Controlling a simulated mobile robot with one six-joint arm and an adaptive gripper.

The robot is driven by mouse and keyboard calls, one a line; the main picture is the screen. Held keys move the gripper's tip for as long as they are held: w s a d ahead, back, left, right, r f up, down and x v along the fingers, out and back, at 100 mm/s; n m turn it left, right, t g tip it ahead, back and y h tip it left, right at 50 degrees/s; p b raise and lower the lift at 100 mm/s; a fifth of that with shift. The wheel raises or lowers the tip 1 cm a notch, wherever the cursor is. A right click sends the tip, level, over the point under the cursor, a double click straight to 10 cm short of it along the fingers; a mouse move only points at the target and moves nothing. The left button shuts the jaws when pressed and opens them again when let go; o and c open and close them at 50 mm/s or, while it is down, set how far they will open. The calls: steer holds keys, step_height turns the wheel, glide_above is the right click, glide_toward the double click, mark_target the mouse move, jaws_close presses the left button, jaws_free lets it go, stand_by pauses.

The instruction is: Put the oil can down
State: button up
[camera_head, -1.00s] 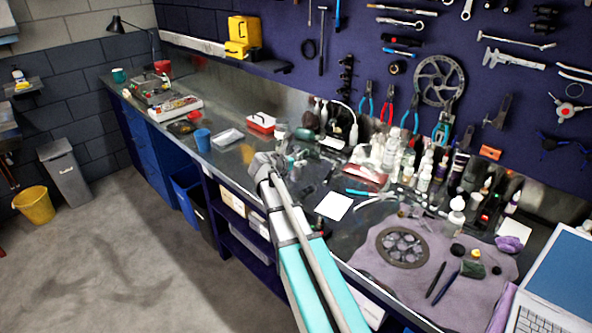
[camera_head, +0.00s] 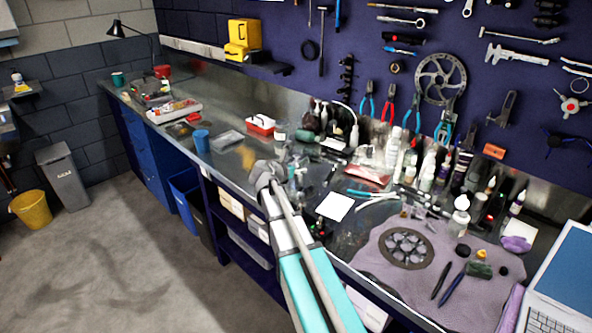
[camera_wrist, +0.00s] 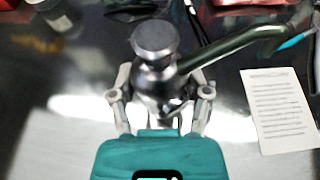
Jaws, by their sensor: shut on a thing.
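The oil can (camera_wrist: 157,65) is a shiny metal can with a round cap and a long dark green spout pointing right in the wrist view. My gripper (camera_wrist: 162,92) has its two fingers on either side of the can's body and is shut on it. The can looks upright over the dark workbench top (camera_wrist: 60,100). I cannot tell whether its base touches the bench. In the head view my gripper (camera_head: 270,180) is over the bench's front part, and my arm largely hides the can.
A white printed sheet (camera_wrist: 279,110) lies right of the can; it also shows in the head view (camera_head: 335,206). Bottles (camera_head: 428,165) and tools crowd the back. A blue cup (camera_head: 201,141) and a red-and-white box (camera_head: 261,124) stand farther left. A purple cloth (camera_head: 370,262) lies right.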

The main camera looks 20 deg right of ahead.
steer(key=o, duration=1.3)
steer(key=shift+f, duration=0.1)
steer(key=shift+s+a+r, duration=0.1)
steer(key=shift+a+r, duration=0.05)
steer(key=shift+r, duration=0.1)
steer(key=p+v, duration=0.4)
steer(key=v, duration=0.7)
steer(key=shift+s+a+r+p, duration=0.1)
steer(key=shift+a+p, duration=0.15)
steer(key=shift+p, duration=0.15)
steer(key=shift+s, duration=0.1)
